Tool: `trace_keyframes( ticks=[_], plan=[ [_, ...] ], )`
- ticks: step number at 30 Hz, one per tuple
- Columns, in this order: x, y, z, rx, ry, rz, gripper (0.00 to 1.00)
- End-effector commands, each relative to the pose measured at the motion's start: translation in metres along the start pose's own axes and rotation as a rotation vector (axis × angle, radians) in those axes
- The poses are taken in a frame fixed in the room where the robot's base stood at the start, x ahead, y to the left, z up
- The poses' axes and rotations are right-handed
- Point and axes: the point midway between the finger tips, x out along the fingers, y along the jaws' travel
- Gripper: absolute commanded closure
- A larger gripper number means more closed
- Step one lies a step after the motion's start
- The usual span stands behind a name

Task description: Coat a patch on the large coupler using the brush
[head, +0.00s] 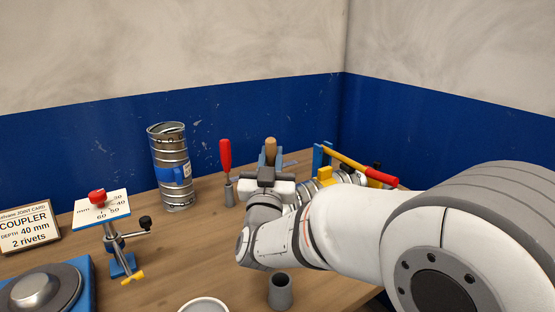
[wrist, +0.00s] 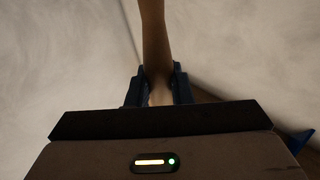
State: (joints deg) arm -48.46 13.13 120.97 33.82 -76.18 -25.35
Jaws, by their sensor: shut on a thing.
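My gripper (head: 269,160) is shut on the brush's wooden handle (head: 270,145), whose end sticks up above the fingers. In the wrist view the handle (wrist: 152,40) stands between the dark fingers of my gripper (wrist: 159,90). The bristles are not visible in either view. Ribbed metal pieces (head: 309,188) lie behind my arm, beside a yellow clamp, partly hidden. I cannot tell for sure whether the large coupler is among them. A spiral metal duct (head: 176,192) with a blue band stands upright at the back left, apart from my gripper.
A red-handled tool (head: 226,158) stands in a grey holder left of my gripper. A red-and-yellow bar (head: 350,162) is behind my arm. A grey cup (head: 280,292) and a pale-rimmed container (head: 203,306) stand in front. A depth gauge (head: 101,209) and joint card (head: 28,228) are at left.

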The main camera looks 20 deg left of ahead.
Motion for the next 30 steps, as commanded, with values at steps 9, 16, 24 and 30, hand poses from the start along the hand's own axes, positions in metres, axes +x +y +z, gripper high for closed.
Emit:
trace_keyframes(
  ticks=[9, 16, 24, 30],
  plan=[
    [-0.013, -0.017, -0.004, 0.0, 0.0, -0.001, 1.0],
    [-0.013, -0.017, -0.002, 0.001, 0.0, -0.001, 1.0],
    [-0.004, -0.004, 0.002, 0.0, 0.0, 0.001, 1.0],
    [0.006, 0.011, 0.007, 0.0, 0.0, 0.001, 1.0]
  ],
)
